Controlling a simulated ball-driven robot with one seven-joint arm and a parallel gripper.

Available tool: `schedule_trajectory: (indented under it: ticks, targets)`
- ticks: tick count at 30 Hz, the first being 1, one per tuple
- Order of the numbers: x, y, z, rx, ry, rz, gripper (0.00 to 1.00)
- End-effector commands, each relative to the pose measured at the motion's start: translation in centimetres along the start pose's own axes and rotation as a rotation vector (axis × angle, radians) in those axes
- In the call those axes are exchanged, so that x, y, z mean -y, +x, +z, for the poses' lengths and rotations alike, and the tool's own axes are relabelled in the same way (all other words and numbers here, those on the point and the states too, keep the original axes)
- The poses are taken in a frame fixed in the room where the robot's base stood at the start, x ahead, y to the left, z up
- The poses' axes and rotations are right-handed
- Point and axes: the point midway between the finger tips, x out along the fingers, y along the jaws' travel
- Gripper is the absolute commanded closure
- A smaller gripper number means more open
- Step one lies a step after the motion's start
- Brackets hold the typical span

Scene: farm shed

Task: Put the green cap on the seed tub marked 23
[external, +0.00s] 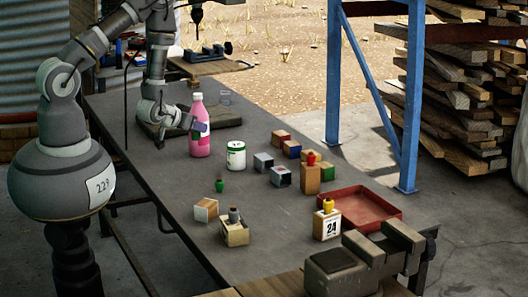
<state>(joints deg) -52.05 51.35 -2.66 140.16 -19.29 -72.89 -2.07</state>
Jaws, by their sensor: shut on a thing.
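The green cap (219,186) stands on the grey table, left of the middle and apart from other things. My gripper (194,127) is at the pink bottle (197,145), far from the green cap. It is shut on a small bluish-white block-like thing (202,129) in front of the bottle; its exact shape is unclear. A tub marked 24 (327,226) bears a yellow cap (328,205). A tan block-like tub (311,179) bears a red cap (311,158). No number 23 is readable in this view.
A white-and-green can (236,155) stands right of the bottle. Several coloured blocks (264,162) lie mid-table. A red tray (371,220) and a vise (345,265) are at the right end. A wooden holder (235,232) bears a grey piece. Bare table lies around the green cap.

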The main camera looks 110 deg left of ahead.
Motion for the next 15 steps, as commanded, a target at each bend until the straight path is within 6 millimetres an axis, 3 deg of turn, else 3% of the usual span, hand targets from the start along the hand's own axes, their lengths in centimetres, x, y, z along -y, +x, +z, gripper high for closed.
schedule_trajectory:
  ticks: [9,15]
  targets:
    - [-2.6,8.6,-3.5,-0.005,-0.003,0.001,0.98]
    - [-3.6,11.9,-4.9,-0.002,0.000,0.002,0.98]
